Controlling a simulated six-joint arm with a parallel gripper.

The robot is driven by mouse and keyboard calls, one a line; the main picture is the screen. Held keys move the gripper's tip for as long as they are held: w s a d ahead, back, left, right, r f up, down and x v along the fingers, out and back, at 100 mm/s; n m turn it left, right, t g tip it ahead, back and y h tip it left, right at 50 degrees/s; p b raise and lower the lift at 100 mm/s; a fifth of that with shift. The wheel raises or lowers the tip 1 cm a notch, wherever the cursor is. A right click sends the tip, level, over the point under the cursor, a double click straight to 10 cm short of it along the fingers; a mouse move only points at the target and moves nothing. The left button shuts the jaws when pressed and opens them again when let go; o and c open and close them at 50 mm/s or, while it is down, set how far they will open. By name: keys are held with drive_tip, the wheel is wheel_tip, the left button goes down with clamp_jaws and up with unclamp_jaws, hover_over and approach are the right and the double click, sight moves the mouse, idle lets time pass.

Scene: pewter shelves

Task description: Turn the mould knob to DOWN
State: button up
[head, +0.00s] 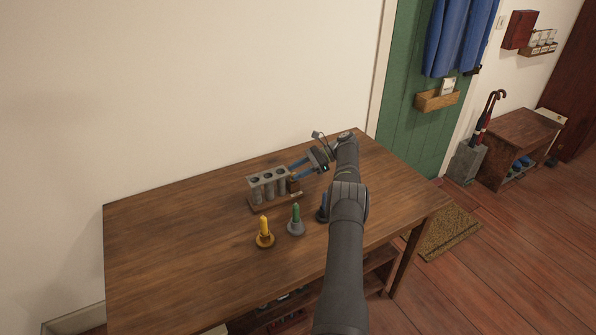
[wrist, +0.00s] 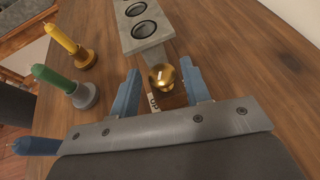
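The grey mould (head: 268,187) stands on the wooden table with a row of round tube openings on top. It also shows at the top of the wrist view (wrist: 140,25). The round brass knob (wrist: 162,77) sits at the mould's near end in the wrist view. My gripper (head: 293,171) is open at the mould's right end. In the wrist view its blue fingers (wrist: 160,70) stand on either side of the knob, with visible gaps. A small marked plate (wrist: 153,102) lies beside the knob, too small to read. I cannot tell which way the knob is set.
A yellow candle (head: 264,232), a green candle (head: 296,217) and a blue one (head: 322,209) stand in holders in front of the mould. My arm partly covers the blue one. The left part of the table (head: 170,230) is clear. A wall rises behind the table.

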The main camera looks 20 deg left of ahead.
drive_tip(key=shift+o, duration=0.5)
drive_tip(key=s+d+r, duration=0.2)
drive_tip(key=d+r, duration=0.9)
drive_tip(key=shift+s+d, duration=0.15)
drive_tip(key=shift+d, duration=0.05)
drive_tip(key=w+a+r+t+h, duration=0.5)
drive_tip(key=a+r+h, duration=0.1)
drive_tip(key=a+h, duration=0.15)
drive_tip(key=x, duration=1.7)
drive_tip(key=shift+d+f, duration=0.1)
drive_tip(key=shift+d, duration=0.2)
